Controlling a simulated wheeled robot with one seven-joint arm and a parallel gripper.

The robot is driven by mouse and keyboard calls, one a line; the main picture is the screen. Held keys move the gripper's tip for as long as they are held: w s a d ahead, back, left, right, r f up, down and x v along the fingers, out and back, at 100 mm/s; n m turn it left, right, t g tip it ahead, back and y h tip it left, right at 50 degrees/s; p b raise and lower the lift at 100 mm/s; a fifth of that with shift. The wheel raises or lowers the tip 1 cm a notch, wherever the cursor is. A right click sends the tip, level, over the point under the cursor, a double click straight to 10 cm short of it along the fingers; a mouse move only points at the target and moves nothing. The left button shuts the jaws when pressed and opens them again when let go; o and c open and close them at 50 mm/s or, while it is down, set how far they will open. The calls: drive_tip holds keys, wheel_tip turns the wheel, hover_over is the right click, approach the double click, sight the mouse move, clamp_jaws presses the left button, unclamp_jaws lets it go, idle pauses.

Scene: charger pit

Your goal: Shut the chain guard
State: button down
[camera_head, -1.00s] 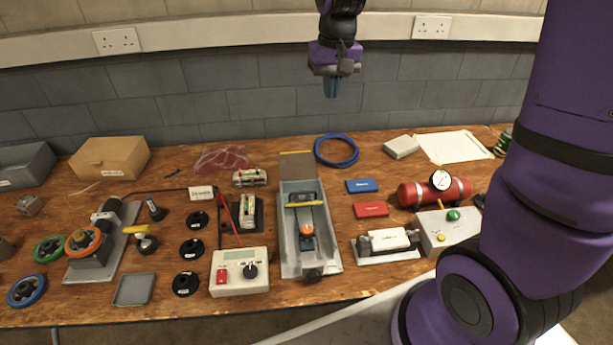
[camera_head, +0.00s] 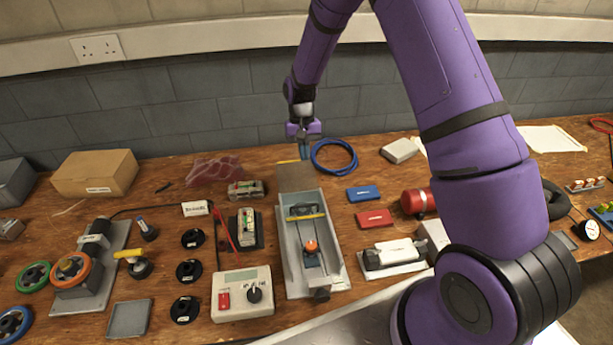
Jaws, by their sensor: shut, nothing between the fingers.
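The long grey trough (camera_head: 338,262) of the chain guard stands at the middle of the bench. Its flat brown-grey lid (camera_head: 294,181) is at the far end, folded back and open, with a yellow strip (camera_head: 287,162) along its far edge. Inside the open trough show a yellow bar, an orange knob (camera_head: 311,246) and thin rails. My gripper (camera_head: 305,155) is shut and empty, fingers pointing down, at the lid's far edge near the yellow strip. I cannot tell whether the fingertips touch the lid.
A coiled blue hose (camera_head: 334,156) lies just right of my gripper. A grey control box (camera_head: 242,293) stands left of the trough; blue (camera_head: 363,193) and red (camera_head: 374,218) boxes lie to its right. A brick wall is behind. My arm hides part of the right side.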

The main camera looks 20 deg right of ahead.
approach(309, 211)
drive_tip(key=f, duration=0.1)
drive_tip(key=w+f, duration=0.2)
drive_tip(key=shift+w+d+f, duration=0.2)
drive_tip(key=shift+d+f, duration=0.05)
drive_tip(key=shift+d, duration=0.05)
drive_tip(key=shift+s+a, duration=0.2)
drive_tip(key=shift+s, duration=0.95)
drive_tip(key=shift+s+a+f, duration=0.1)
drive_tip(key=shift+s+f, duration=0.1)
drive_tip(key=shift+s, duration=0.35)
drive_tip(key=shift+s, duration=0.15)
